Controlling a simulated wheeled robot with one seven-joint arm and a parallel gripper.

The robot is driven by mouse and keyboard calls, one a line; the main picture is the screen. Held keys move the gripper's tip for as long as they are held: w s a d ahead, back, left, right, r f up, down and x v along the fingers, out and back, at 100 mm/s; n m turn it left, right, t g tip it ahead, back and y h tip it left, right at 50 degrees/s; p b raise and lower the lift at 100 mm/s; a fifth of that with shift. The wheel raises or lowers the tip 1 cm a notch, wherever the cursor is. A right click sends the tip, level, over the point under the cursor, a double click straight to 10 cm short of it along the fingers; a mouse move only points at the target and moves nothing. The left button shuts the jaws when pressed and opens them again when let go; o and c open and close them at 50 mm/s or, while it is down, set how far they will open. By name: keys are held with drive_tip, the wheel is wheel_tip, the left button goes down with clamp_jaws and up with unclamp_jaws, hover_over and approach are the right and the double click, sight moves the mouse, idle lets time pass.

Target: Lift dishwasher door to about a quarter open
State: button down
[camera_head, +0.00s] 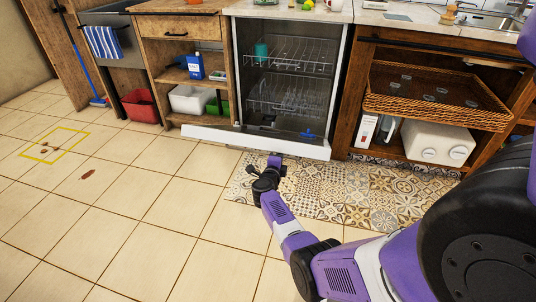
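The dishwasher (289,84) stands under the counter at the upper middle, with its interior and two wire racks in full view. A long white panel (212,138), seemingly the lowered door, lies low across its front, close to the floor. How far the door is tilted is hard to tell. My gripper (275,161) is just in front of the panel's lower right part, low over the patterned mat. Whether it touches the door cannot be told. Its fingers are small and partly hidden by my wrist, so their opening does not show.
A patterned mat (374,198) covers the floor before the dishwasher. Open shelves with a wicker tray (392,101) and a white appliance (437,143) stand right. A red bin (141,105) and white bin (188,99) are left. The tiled floor at left is mostly clear.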

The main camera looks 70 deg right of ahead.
drive_tip(key=shift+w+d+r+p, duration=0.15)
drive_tip(key=shift+d+r+p, duration=0.85)
drive_tip(key=shift+d+r, duration=1.25)
drive_tip(key=shift+w+d+r+p, duration=0.1)
drive_tip(key=shift+d+r+p, duration=0.9)
drive_tip(key=shift+d+r, duration=1.2)
drive_tip(key=shift+w+d+r+b, duration=0.65)
drive_tip(key=shift+d+r+b, duration=0.2)
drive_tip(key=shift+d+r, duration=7.55)
drive_tip(key=w+f+p+v, duration=0.1)
drive_tip(key=f+p+v, duration=0.1)
drive_tip(key=p+v, duration=0.9)
drive_tip(key=p, duration=0.3)
drive_tip(key=shift+s+a+r, duration=0.25)
drive_tip(key=shift+s+a, duration=0.05)
drive_tip(key=shift+s, duration=0.1)
drive_tip(key=shift+w, duration=0.1)
